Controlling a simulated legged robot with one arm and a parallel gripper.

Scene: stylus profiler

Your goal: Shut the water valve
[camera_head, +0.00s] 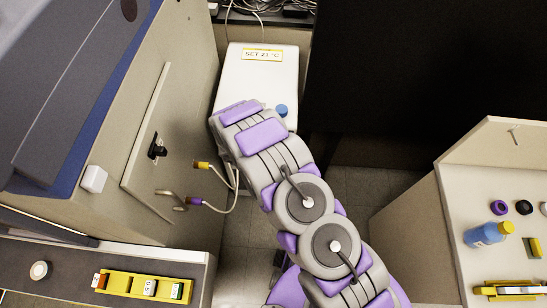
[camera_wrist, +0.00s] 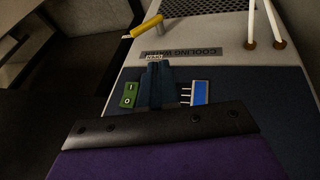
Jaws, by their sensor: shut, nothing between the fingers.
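The water valve's yellow lever (camera_wrist: 146,27) shows at the top of the wrist view, at the far edge of the unit's top, pointing slightly upward to the right. A "COOLING WATER" label (camera_wrist: 195,50) lies to its right, and a small white tag, seemingly reading "OPEN" (camera_wrist: 154,57), lies below it. My gripper (camera_wrist: 156,70) has its dark fingers together with nothing between them. In the picture it is below the lever and apart from it. In the head view my arm hides the gripper and the lever.
A white chiller (camera_head: 258,75) stands under my arm with a blue cap (camera_head: 281,110). Hoses with yellow (camera_head: 202,165) and purple (camera_head: 194,201) ends are at the left cabinet. A bench (camera_head: 500,265) stands right.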

